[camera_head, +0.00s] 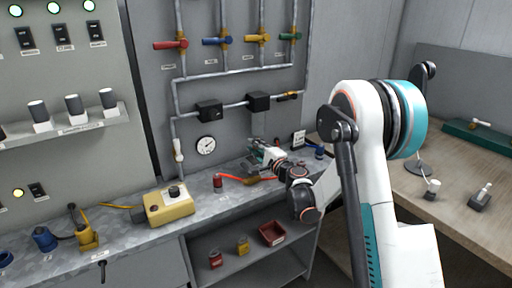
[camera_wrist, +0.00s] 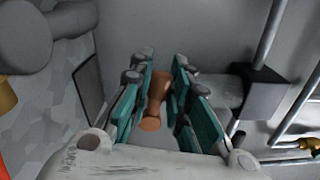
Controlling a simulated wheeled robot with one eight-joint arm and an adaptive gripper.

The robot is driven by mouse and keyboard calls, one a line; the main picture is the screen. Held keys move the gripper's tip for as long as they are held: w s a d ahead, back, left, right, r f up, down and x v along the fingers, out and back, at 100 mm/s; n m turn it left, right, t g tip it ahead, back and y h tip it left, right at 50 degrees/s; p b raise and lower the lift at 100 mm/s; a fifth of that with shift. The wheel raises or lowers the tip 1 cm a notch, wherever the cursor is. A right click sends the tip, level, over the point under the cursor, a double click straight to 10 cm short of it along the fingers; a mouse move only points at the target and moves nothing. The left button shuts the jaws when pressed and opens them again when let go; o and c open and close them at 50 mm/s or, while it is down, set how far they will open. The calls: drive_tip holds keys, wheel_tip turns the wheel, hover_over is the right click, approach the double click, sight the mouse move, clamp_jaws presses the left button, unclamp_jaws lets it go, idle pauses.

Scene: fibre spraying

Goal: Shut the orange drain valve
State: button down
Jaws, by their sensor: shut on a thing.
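In the wrist view, the orange drain valve's handle (camera_wrist: 153,112) is a short orange-brown bar between the teal finger pads. My gripper (camera_wrist: 158,98) is shut on it, with pads on both sides. In the head view, my gripper (camera_head: 262,157) is by the grey wall panel, just above the back of the metal bench. There, my gripper largely hides the valve, and its handle angle is hard to read.
Pipes with red (camera_head: 170,44), blue (camera_head: 217,41), yellow (camera_head: 257,38) and green (camera_head: 291,36) valve handles run above. A round gauge (camera_head: 206,145) is left of my gripper. A yellow box (camera_head: 168,206) and red cylinder (camera_head: 217,182) stand on the bench (camera_head: 130,226).

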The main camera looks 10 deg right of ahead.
drive_tip(key=shift+f+n, duration=0.55)
drive_tip(key=shift+n, duration=0.75)
drive_tip(key=c, duration=1.5)
unclamp_jaws()
drive_tip(key=shift+s, duration=0.1)
drive_tip(key=v, duration=1.2)
drive_tip(key=shift+a+r, duration=0.1)
